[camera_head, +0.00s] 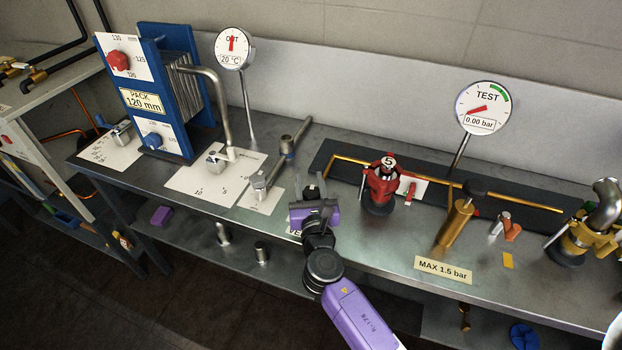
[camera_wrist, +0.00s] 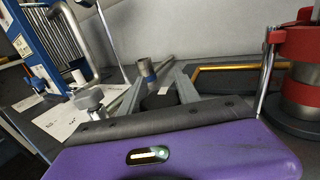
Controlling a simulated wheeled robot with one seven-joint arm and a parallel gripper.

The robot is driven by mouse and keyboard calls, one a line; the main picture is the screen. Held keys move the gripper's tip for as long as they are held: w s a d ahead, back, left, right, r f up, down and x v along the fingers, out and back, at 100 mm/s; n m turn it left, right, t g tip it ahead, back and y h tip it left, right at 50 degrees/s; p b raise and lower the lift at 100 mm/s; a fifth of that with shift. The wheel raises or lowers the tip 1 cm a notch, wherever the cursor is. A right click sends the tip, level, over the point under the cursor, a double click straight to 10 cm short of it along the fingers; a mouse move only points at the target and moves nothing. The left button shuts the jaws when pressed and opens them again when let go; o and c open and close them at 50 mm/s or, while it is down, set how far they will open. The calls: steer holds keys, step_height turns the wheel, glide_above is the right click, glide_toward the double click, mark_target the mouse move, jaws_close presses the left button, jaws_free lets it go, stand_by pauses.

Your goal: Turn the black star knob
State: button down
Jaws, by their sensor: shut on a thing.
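My gripper (camera_head: 310,190) is over the bench near its front edge, in the middle of the head view. In the wrist view its two grey fingers (camera_wrist: 157,86) point away from me and are closed around the black star knob (camera_wrist: 158,101). Only a dark, blocky part of the knob shows there, with a small pale mark at its edge. Its lobes and its base are hidden. In the head view my gripper and wrist cover the knob. A partly covered white label lies on the bench beside my wrist.
Left of my gripper are a grey pipe valve (camera_head: 260,185) and a blue plate pack (camera_head: 175,90). Right are a red fitting (camera_head: 381,183), a brass pump (camera_head: 455,222) and a yellow clamp. The TEST gauge (camera_head: 484,107) reads 0.00 bar.

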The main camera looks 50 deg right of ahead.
steer(key=shift+w+a+n+t+y+p, duration=0.15)
steer(key=shift+n+t+y+p, duration=0.25)
steer(key=shift+n+t+y, duration=0.35)
steer(key=shift+w+a+n+t+y+p, duration=0.15)
steer(key=shift+n+t+y+p, duration=0.3)
steer(key=shift+y, duration=0.5)
steer(key=shift+a+n+t+y, duration=0.2)
steer(key=shift+n+t+y, duration=0.3)
steer(key=shift+n+y, duration=0.25)
steer(key=shift+a+n+t+y+p, duration=0.15)
steer(key=shift+n+t+y+p, duration=0.4)
steer(key=shift+y, duration=0.5)
steer(key=shift+w+a+n+y, duration=0.1)
steer(key=shift+n+y, duration=0.4)
steer(key=shift+y, duration=0.1)
steer(key=n+y, duration=0.1)
steer(key=y, duration=0.1)
steer(key=n+y, duration=0.1)
steer(key=y, duration=0.1)
steer(key=shift+a+f+n+t, duration=0.1)
steer(key=shift+a+n+t, duration=0.15)
steer(key=shift+a+n, duration=0.15)
steer(key=shift+a+n+y+b, duration=0.2)
steer(key=shift+n+y+b, duration=0.25)
steer(key=shift+y, duration=0.45)
steer(key=shift+a+n+y+b, duration=0.15)
steer(key=shift+n+y+b, duration=0.15)
steer(key=shift+n+y, duration=0.45)
steer(key=shift+y, duration=0.25)
